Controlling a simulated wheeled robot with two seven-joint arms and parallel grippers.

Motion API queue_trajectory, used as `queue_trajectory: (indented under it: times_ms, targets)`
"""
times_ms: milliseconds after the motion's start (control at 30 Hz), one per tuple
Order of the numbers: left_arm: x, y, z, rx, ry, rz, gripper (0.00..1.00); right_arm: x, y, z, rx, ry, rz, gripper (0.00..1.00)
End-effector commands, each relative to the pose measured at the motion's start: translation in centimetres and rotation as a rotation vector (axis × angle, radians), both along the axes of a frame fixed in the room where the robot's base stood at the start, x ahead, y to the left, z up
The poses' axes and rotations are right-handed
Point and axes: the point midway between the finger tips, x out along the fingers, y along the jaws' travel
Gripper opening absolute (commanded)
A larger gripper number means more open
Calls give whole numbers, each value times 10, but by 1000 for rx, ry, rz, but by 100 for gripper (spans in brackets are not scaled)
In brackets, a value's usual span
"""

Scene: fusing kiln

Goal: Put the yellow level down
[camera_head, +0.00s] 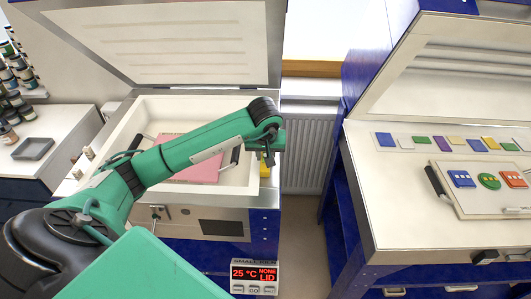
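My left arm reaches in from the left across the open small kiln (215,208). My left gripper (267,154) points down at the kiln's right rim, beside its front right corner. A small piece of the yellow level (268,160) shows at the fingertips, and the gripper appears shut on it. The wrist hides most of the level, so I cannot tell whether it touches the rim. My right gripper is not in view.
A pink board (194,172) lies in the small kiln, partly behind my arm. A display (254,274) reads 25 °C. On the right, a second open kiln (390,205) bears a board (473,207) with coloured pieces. A gap with a radiator (308,150) separates the kilns.

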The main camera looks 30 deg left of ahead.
Motion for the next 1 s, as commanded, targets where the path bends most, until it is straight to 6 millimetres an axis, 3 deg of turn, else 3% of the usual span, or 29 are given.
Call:
queue_trajectory:
  times_ms: [233,267,367,767,1000]
  targets:
    - [0,0,-4,1,-1,0,3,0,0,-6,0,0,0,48]
    - [0,0,-4,1,-1,0,29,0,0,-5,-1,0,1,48]
    - [0,0,-3,0,0,0,48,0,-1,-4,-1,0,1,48]
    - [0,0,2,-1,1,0,48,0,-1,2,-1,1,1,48]
    - [-9,-6,42,2,-7,-3,48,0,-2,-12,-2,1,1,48]
